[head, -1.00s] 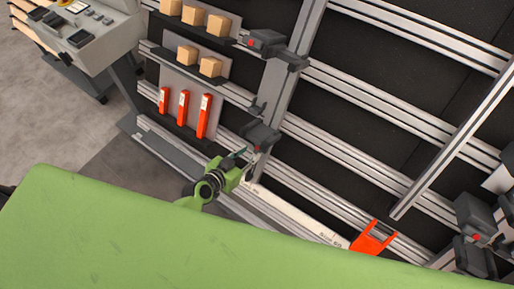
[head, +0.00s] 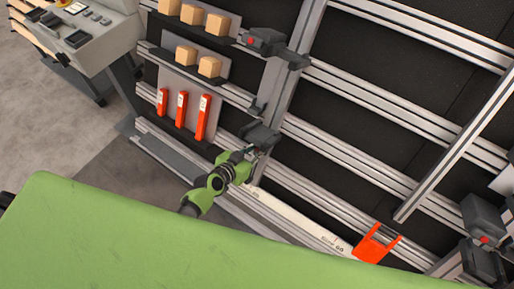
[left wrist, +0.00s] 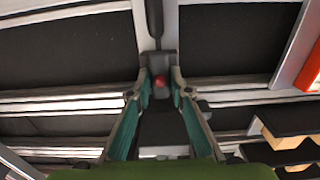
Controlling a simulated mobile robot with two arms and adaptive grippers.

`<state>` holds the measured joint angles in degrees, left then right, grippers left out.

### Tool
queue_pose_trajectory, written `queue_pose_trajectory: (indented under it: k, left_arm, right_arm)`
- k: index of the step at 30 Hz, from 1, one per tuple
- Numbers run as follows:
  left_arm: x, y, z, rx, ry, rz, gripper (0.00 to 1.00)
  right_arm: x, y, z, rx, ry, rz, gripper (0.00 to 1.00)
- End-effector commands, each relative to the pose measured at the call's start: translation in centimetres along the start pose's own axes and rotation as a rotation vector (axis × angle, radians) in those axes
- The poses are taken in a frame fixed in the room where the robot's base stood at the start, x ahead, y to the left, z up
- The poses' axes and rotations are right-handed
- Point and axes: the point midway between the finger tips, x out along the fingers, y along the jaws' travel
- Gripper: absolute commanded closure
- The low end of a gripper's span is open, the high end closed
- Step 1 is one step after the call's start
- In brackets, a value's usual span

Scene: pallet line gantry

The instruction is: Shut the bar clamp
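The bar clamp at my left gripper is a dark grey block (head: 262,136) on the lower part of the upright rail. In the left wrist view its dark body with a red knob (left wrist: 160,82) sits between the fingertips. A dark narrow bar runs up from it in that view. My left gripper (head: 251,154), on its green arm, is right at this clamp. Its two teal fingers (left wrist: 160,90) stand apart on either side of the red knob; firm contact cannot be made out. My right gripper is in neither view.
Similar dark clamps sit above (head: 265,40) and at the right (head: 480,228). Orange parts (head: 181,109) and wooden blocks (head: 191,14) stand on the left shelves. An orange fork-shaped piece (head: 377,243) is on the low rail. A control console (head: 90,35) stands upper left.

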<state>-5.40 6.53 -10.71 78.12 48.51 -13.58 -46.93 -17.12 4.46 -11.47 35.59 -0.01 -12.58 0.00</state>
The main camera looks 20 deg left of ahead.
Motion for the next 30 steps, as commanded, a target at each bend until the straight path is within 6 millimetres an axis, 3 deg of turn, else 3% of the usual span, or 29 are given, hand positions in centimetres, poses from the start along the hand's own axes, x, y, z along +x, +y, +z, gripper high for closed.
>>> queue_pose_trajectory:
  k: [5,15,18,30]
  left_arm:
    - [0.0,-0.05,0.06,0.044,-0.001,0.0,1.0]
    - [-0.07,-0.07,-0.05,0.595,-0.001,0.001,1.0]
    - [-0.05,-0.02,-0.06,0.69,0.0,0.001,1.0]
    - [-0.05,-0.04,-0.01,0.769,-0.001,0.001,1.0]
  right_arm:
    - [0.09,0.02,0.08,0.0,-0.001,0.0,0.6]
    - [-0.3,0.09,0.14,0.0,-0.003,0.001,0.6]
    - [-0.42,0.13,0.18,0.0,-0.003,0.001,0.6]
    - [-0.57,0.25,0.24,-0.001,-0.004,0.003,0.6]
